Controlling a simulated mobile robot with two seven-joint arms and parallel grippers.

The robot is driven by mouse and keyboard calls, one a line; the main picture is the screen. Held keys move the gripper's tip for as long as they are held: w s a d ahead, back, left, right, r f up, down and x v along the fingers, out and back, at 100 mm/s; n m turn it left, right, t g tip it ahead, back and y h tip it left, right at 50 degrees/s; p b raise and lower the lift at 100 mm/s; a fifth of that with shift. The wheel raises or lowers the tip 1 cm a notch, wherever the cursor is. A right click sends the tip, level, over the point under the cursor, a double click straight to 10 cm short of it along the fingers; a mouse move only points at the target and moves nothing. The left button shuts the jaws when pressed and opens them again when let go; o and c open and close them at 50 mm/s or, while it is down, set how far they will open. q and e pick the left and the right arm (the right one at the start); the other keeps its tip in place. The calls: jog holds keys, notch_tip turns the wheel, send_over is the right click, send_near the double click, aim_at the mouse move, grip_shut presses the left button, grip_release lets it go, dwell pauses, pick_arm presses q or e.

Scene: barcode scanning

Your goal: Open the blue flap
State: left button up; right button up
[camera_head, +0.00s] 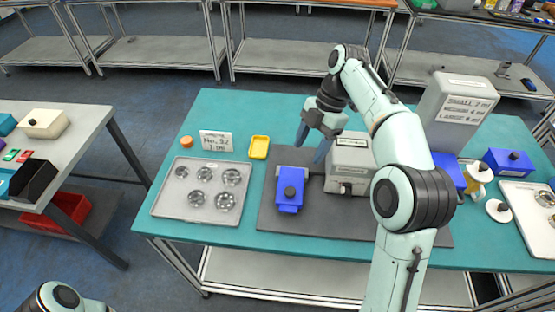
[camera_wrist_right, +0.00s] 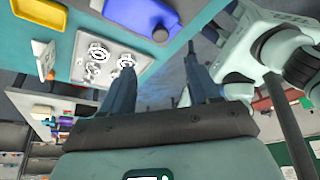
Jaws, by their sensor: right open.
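A blue flap-like piece (camera_head: 290,180) with a dark round knob lies on the dark grey mat (camera_head: 265,222). It looks closed, and a blue part with a knob also shows at the top of the right wrist view (camera_wrist_right: 130,14). My right gripper (camera_head: 312,142) is open and empty, fingers pointing down, behind and slightly right of this blue piece, apart from it. It is beside the back left of a grey box (camera_head: 349,153) on the mat. Its two fingers stand well apart in the right wrist view (camera_wrist_right: 158,67). My left gripper is out of view.
Left of the mat are a metal tray (camera_head: 165,208) with several round parts, a yellow dish (camera_head: 259,147) and a sign (camera_head: 217,142). At the right stand a tall grey labelled box (camera_head: 462,110) and a blue box (camera_head: 508,161) with a knob.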

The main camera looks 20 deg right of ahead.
jog(key=b, duration=0.2)
send_near(290, 190)
jog(key=b+x, duration=0.1)
jog(key=x, duration=0.6)
jog(key=shift+s, duration=0.15)
jog(key=shift+a+f+b, duration=0.2)
jog(key=shift+f+b, duration=0.1)
jog(key=shift+f, duration=0.25)
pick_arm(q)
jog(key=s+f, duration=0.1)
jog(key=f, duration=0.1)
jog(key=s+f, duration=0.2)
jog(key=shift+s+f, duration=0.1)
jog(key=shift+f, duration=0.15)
pick_arm(e)
grip_shut()
